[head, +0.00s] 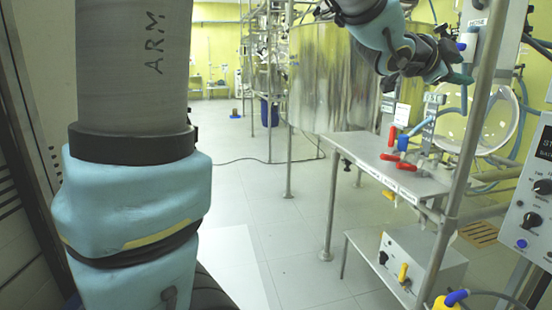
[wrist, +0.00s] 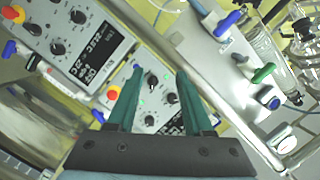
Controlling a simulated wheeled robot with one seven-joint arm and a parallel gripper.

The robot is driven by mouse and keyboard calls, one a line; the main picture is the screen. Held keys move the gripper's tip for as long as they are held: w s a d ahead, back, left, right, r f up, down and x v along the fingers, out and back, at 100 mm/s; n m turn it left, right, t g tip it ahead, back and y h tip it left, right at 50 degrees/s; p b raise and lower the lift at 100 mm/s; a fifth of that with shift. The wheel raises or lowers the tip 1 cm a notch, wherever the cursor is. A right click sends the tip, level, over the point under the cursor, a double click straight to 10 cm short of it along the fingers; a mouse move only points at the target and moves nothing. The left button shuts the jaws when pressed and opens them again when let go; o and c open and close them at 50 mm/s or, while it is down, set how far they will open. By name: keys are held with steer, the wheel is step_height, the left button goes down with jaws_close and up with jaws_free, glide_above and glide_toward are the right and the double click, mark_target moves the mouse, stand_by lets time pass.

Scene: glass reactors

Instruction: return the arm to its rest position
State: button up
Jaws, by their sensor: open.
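My gripper (wrist: 160,75) is open and empty in the wrist view, its two green fingers apart with a control box with knobs (wrist: 148,98) visible behind and between them. In the head view my gripper (head: 460,66) is raised at the upper right, near the metal frame post and above the bench. My arm comes down from the top of that view, and a large arm link marked ARM (head: 135,60) fills the left side. I cannot tell whether the fingers touch anything in the head view.
A metal bench (head: 375,160) with red and blue valve handles stands below the gripper. A steel tank (head: 340,75) is behind it. A metal post (head: 465,150) and a control panel (head: 530,200) stand at the right. The floor (head: 290,225) between arm and bench is clear.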

steer(key=w+a+f+n+t+y, duration=0.1)
steer(key=w+a+f+n+y, duration=0.4)
steer(key=a+f, duration=0.4)
steer(key=w+a+f+n+t+y, duration=0.1)
steer(key=w+a+f+n+y, duration=0.3)
steer(key=a+f+n, duration=0.55)
steer(key=s+a+f+g+y, duration=0.1)
steer(key=a+f+y, duration=0.1)
steer(key=a, duration=0.4)
steer(key=s+a+f+g+y, duration=0.1)
steer(key=a+f, duration=0.2)
steer(key=a, duration=0.2)
steer(key=s+a+f+n+g+y, duration=0.1)
steer(key=s+a+f+n+g, duration=0.25)
steer(key=s+a, duration=0.3)
steer(key=s+a+f+n+g+y, duration=0.2)
steer(key=s+a+f+n, duration=0.25)
steer(key=s+a, duration=0.2)
step_height(320, 180, up, 12)
steer(key=p, duration=1.3)
steer(key=shift+a, duration=0.4)
steer(key=shift+f, duration=0.1)
